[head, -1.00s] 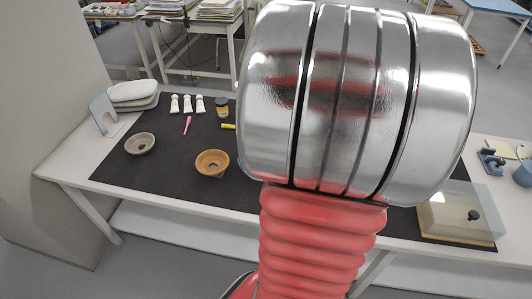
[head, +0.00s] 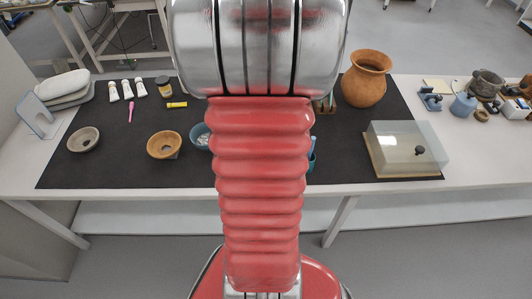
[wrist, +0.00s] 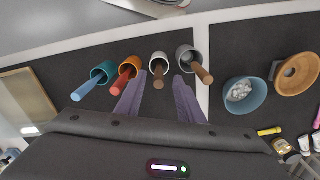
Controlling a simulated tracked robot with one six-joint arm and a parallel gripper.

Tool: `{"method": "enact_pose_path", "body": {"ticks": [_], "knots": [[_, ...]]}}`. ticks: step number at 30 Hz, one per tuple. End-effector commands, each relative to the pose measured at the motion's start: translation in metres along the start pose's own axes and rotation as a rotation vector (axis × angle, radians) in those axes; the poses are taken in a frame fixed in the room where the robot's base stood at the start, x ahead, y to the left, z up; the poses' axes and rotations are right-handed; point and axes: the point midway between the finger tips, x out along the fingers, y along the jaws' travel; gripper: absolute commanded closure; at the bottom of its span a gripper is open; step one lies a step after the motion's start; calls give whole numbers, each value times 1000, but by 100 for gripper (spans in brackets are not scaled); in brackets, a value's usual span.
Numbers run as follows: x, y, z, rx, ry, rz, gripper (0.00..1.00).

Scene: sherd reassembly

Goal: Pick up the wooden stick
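In the wrist view several cups stand in a row on the dark mat, each with a stick leaning out. A brown, wood-coloured stick (wrist: 203,75) leans from the grey cup (wrist: 185,52). A darker brown stick (wrist: 158,78) leans from the white cup (wrist: 159,57), a red stick (wrist: 120,86) from the orange cup (wrist: 130,63), and a blue stick (wrist: 86,90) from the teal cup (wrist: 107,68). My gripper (wrist: 159,86) is open and empty. Its purple fingers appear either side of the darker stick; depth is unclear. My arm mostly hides the cups in the head view.
A blue bowl with white pieces (wrist: 245,96) and a tan bowl (head: 164,145) lie near the cups. A large clay jar (head: 367,78) and a clear-covered box (head: 400,150) stand to the right. Paint tubes (head: 127,90) and a grey bowl (head: 83,139) are on the left.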

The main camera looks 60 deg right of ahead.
Motion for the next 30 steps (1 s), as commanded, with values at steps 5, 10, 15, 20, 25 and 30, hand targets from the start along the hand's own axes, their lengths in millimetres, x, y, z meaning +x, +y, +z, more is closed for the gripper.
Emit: {"method": "enact_pose_path", "body": {"ticks": [5, 10, 15, 20, 25, 30], "knots": [[11, 0, 0, 0, -1, 0, 65], [11, 0, 0, 0, 0, 0, 65], [13, 0, 0, 0, -1, 0, 65], [27, 2, 0, 0, -3, 1, 65], [49, 3, -2, 0, -4, 1, 65], [62, 3, -2, 0, -2, 0, 65]]}}
